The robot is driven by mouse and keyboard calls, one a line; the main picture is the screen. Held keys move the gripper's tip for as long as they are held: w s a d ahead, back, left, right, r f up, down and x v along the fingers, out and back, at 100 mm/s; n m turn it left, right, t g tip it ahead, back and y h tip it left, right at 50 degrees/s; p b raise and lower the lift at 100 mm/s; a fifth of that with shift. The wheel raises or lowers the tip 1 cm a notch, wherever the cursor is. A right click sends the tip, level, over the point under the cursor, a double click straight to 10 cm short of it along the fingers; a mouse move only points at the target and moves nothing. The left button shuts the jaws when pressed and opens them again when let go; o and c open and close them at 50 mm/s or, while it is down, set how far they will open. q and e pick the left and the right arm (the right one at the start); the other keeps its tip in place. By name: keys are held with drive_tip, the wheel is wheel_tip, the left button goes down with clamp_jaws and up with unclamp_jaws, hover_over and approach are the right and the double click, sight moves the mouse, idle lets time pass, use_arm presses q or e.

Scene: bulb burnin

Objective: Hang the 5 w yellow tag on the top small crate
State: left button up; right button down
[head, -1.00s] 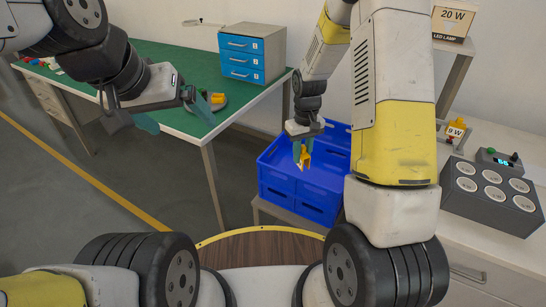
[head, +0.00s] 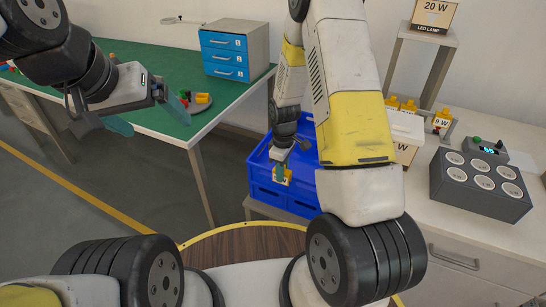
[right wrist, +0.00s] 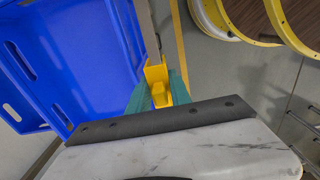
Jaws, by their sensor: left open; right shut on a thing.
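My right gripper (head: 282,170) is shut on a yellow tag (head: 283,180) with a pale label too small to read. The yellow tag also shows between the fingers in the right wrist view (right wrist: 158,82). In the head view the tag overlaps the front of the blue crate (head: 300,201); I cannot tell whether they touch. In the right wrist view the blue crate (right wrist: 75,50) lies left of the tag, with slots in its wall. My arm hides part of the crate. My left gripper (head: 148,116) is open and empty by the green table's front edge.
The green table (head: 140,62) carries a blue-drawer cabinet (head: 228,55) and a dish of coloured pieces. At right, the white counter (head: 440,215) holds a grey socket box (head: 480,187), a 9 W tag (head: 441,120), other yellow tags and a 20 W box (head: 434,12).

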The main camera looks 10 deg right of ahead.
drive_tip(key=shift+w+d, duration=0.7)
drive_tip(key=shift+w, duration=0.3)
drive_tip(key=shift+w+d, duration=0.7)
drive_tip(key=shift+w, duration=0.25)
drive_tip(key=shift+f, duration=2.75)
drive_tip(key=shift+w, duration=0.1)
drive_tip(key=c, duration=1.1)
unclamp_jaws()
drive_tip(key=shift+r, duration=0.1)
